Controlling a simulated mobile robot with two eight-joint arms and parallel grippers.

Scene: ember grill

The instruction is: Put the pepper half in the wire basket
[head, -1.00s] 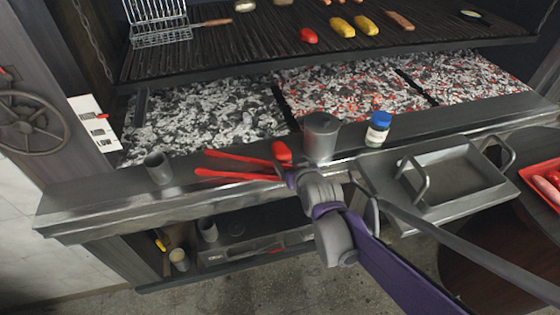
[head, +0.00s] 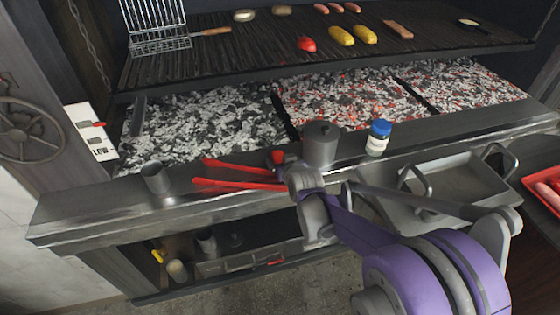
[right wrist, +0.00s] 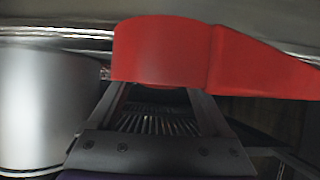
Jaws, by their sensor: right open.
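The pepper half (head: 306,44), small and red, lies on the grill grate, left of two yellow cobs. The wire basket (head: 157,42) sits at the back left of the grate, its wooden handle pointing right. My right gripper (head: 289,172) is open, low at the front ledge beside the grey lidded pot, well short of the pepper half. In the right wrist view, a red piece (right wrist: 160,50), apparently part of the red tongs (head: 235,184), crosses in front of the fingers. I cannot tell whether they touch it. My left gripper is not in view.
The grey pot (head: 320,146) and a blue-capped jar (head: 378,138) stand on the ledge. A grey cup (head: 156,180) stands further left. Hot coals (head: 340,100) lie below the grate. Sausages (head: 397,29) and other food share the grate. A metal tray (head: 470,190) is at right.

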